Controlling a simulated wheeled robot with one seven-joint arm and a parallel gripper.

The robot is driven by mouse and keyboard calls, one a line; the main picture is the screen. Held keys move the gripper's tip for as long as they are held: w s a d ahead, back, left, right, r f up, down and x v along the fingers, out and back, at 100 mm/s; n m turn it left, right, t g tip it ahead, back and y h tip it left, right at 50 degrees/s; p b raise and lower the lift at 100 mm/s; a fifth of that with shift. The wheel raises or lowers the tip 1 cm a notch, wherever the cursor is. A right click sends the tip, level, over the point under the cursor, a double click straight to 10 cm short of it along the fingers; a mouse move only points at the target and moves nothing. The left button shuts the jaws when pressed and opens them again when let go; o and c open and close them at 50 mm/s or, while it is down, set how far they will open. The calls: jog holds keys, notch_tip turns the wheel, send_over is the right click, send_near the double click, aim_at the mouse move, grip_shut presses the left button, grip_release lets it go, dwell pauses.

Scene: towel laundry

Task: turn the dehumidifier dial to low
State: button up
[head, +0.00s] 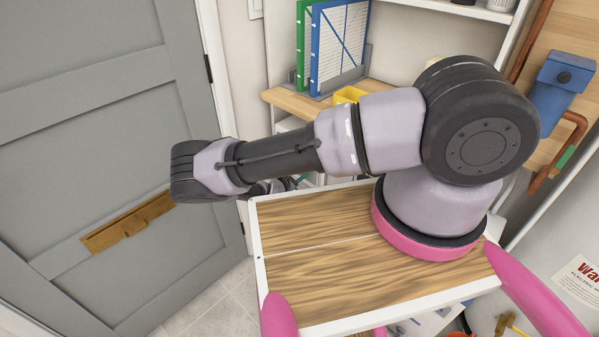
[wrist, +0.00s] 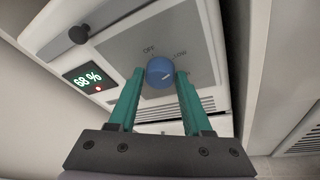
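The dehumidifier (wrist: 115,22) fills the upper part of the wrist view, a white body with a grey control panel (wrist: 196,35). Its round blue dial (wrist: 160,72) sits on that panel, with the labels OFF and LOW printed around it. A small pale mark shows on the dial's lower right; I cannot tell for sure which setting it points to. My gripper (wrist: 160,74) is open, its two green fingers on either side of the dial with a small gap showing at each side. In the head view my arm mostly hides the gripper, and I cannot make out the dial there.
A display (wrist: 88,78) reads 68 % beside the dial, near a dark knob (wrist: 79,35). In the head view, a grey door (head: 90,120) stands at left, and a wooden shelf (head: 283,102) holds green and blue filters (head: 338,45). Tiled floor (head: 225,310) shows below.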

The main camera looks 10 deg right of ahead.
jog(key=shift+o, duration=1.2)
jog(key=v, duration=1)
jog(key=shift+s+a, duration=0.25)
jog(key=shift+s, duration=0.05)
jog(key=shift+r, duration=0.1)
